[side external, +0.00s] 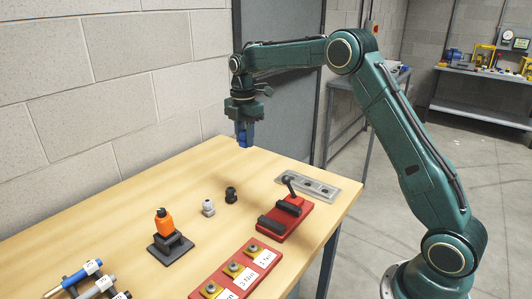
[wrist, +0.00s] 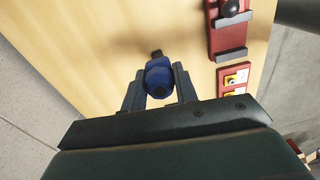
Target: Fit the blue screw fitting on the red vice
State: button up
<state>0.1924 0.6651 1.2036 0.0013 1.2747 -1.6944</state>
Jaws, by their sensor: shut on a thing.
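My gripper (side external: 244,128) is shut on the blue screw fitting (side external: 243,138) and holds it above the far part of the table. In the wrist view the blue fitting (wrist: 159,77) sits between the two fingers of my gripper (wrist: 159,86), with a dark tip pointing away. The red vice (side external: 285,218) lies on the table, below and to the right of my gripper in the side view, with dark jaws and a lever handle. Nothing shows between its jaws. It also shows in the wrist view (wrist: 212,29) at the upper right.
A grey fitting (side external: 208,208) and a black fitting (side external: 231,195) stand left of the vice. An orange piece (side external: 164,223) stands in a dark holder (side external: 171,247). A red board (side external: 214,281) with labelled yellow squares lies in front. A grey plate (side external: 317,187) lies behind the vice.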

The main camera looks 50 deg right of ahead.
send_over(280, 219)
notch_tip(280, 219, down, 9)
dwell(0.5)
jog(key=shift+f, duration=2.9)
jog(key=shift+f, duration=0.5)
jog(key=o, duration=1)
jog(key=shift+r, duration=0.1)
notch_tip(280, 219, up, 14)
jog(key=shift+f, duration=0.15)
